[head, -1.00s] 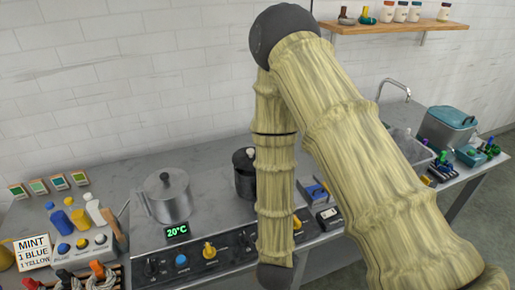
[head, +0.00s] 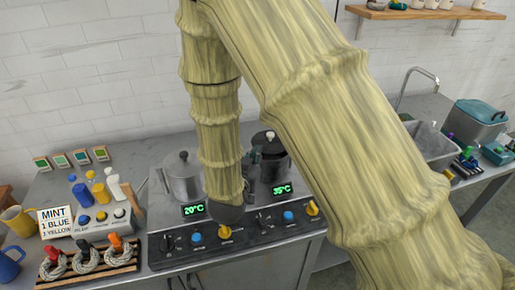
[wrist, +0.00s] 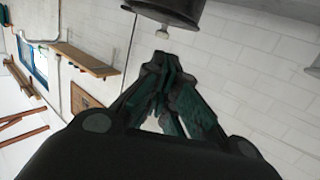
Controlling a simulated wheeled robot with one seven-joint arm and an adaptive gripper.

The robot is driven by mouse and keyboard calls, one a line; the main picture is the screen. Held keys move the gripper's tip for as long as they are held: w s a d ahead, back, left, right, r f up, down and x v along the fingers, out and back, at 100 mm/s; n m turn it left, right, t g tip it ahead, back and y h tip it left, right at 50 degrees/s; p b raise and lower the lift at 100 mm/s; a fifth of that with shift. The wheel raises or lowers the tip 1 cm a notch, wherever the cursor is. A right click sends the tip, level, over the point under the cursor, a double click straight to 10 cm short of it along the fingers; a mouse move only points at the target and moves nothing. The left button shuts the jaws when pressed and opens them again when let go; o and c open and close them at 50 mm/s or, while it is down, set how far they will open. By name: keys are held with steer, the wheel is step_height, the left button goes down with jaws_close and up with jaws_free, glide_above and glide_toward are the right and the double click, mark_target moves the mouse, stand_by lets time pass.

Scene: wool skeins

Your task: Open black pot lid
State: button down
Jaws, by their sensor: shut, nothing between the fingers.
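The black pot (head: 278,164) stands on the right part of the stove unit in the head view, partly hidden by my arm. Its lid (head: 266,141) is on, with a small knob on top. In the wrist view the pot appears upside down at the top edge, with its lid (wrist: 160,12) and knob (wrist: 162,33) pointing down the picture. My gripper (wrist: 166,62) is shut and empty, with its tips just short of the knob in that view. In the head view my gripper (head: 253,165) is mostly hidden behind my arm, close to the pot's left side.
A silver pot (head: 180,180) stands left of the black pot. Displays read 20°C (head: 193,209) and 35°C (head: 283,189) above a row of knobs. Bottles (head: 97,187), a MINT sign (head: 56,220) and skeins (head: 87,258) are at left. A sink (head: 432,143) is at right.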

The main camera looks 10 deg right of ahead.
steer(key=p, duration=0.5)
glide_above(268, 147)
steer(key=v, duration=0.2)
step_height(268, 147, down, 2)
steer(key=shift+w+f, duration=0.1)
steer(key=shift+x, duration=0.85)
steer(key=shift+w, duration=0.15)
